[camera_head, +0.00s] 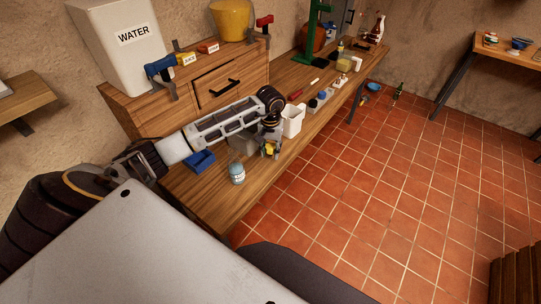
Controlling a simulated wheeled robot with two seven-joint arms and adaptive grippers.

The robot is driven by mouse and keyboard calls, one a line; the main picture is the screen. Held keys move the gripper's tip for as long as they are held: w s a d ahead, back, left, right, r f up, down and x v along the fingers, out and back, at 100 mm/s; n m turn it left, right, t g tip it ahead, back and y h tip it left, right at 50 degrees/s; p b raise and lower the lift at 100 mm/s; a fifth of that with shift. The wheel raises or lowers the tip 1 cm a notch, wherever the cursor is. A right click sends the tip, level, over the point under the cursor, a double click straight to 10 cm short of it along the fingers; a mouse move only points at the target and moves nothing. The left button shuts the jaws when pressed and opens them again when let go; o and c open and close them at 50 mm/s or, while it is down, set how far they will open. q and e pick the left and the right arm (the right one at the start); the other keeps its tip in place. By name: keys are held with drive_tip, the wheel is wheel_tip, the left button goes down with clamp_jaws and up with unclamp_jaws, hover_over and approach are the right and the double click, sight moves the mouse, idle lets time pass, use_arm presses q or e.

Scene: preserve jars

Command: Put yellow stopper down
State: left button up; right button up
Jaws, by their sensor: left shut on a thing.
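My left arm reaches over the wooden workbench (222,199). My left gripper (270,150) points down near the bench's front edge and is shut on the small yellow stopper (271,149). The gripper hides part of the stopper, and I cannot tell whether it touches the bench or something below it. A glass jar with a pale blue top (237,174) stands upright to the left of the gripper, apart from it. My right gripper is out of view.
A white container (293,121) stands close behind the gripper. A blue tray (200,162) and a grey block (243,144) are to its left. A wooden cabinet (180,97) carries a white WATER tank (128,42). Several small items line the bench farther back.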

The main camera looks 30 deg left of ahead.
sight(271, 155)
use_arm(q)
drive_tip(key=shift+f, duration=1.65)
drive_tip(key=shift+f, duration=0.15)
drive_tip(key=o, duration=1.1)
drive_tip(key=shift+r+p, duration=0.25)
drive_tip(key=shift+p, duration=0.05)
drive_tip(key=shift+r, duration=0.35)
wheel_tip(271, 155, up, 10)
drive_tip(key=shift+f+b, duration=0.15)
drive_tip(key=shift+b, duration=0.95)
drive_tip(key=shift+r, duration=0.75)
